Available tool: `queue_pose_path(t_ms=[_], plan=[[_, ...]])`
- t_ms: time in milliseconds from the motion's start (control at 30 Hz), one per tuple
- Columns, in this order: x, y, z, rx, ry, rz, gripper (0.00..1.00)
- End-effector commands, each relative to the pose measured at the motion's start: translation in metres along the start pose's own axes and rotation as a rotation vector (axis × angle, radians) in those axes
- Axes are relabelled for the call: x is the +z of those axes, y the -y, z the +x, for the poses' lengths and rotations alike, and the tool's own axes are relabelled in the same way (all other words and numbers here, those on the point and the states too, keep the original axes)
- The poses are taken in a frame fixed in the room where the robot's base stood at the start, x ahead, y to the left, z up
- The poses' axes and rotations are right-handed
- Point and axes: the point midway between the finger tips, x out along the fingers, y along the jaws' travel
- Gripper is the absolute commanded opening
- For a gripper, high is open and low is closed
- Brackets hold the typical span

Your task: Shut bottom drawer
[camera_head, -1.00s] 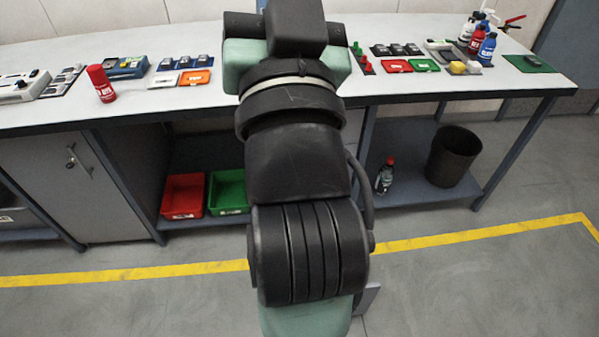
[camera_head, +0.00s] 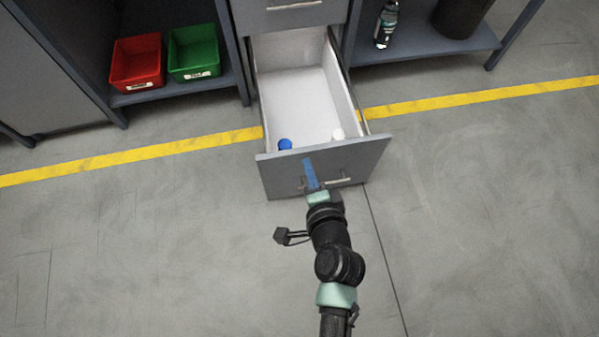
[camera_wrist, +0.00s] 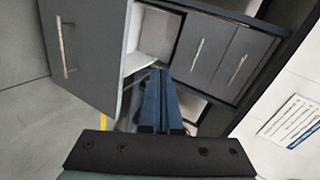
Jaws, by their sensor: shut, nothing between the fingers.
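The bottom drawer (camera_head: 295,95) stands pulled far out of its grey cabinet in the head view. Its grey front panel (camera_head: 365,155) has a bar handle (camera_head: 338,181). In the wrist view the panel (camera_wrist: 90,35) is at the left, its handle to the far left. My gripper (camera_head: 309,168) has blue fingers and is shut and empty. In the head view it overlaps the outer face of the front panel, left of the handle's middle; contact cannot be told. The fingers show side by side in the wrist view (camera_wrist: 160,85).
A blue item (camera_head: 285,144) and a white item (camera_head: 338,134) lie in the drawer near its front. The drawer above (camera_head: 290,14) is shut. Red (camera_head: 137,62) and green (camera_head: 194,53) bins sit on the left shelf. The floor around the drawer is clear.

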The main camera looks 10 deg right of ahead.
Motion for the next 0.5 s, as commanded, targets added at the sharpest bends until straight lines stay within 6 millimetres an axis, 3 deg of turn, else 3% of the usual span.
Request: queue_pose_path(t_ms=[33,100,200,367,500], plan=[[0.006,-0.041,0.003,0.034,0.003,0.049,0.0],[0.012,-0.068,0.001,0.064,0.006,0.1,0.0],[0.016,-0.089,-0.001,0.089,0.008,0.146,0.0],[0.017,-0.097,0.004,0.097,0.007,0.164,0.0],[0.017,-0.098,0.026,0.095,0.007,0.161,0.0]])
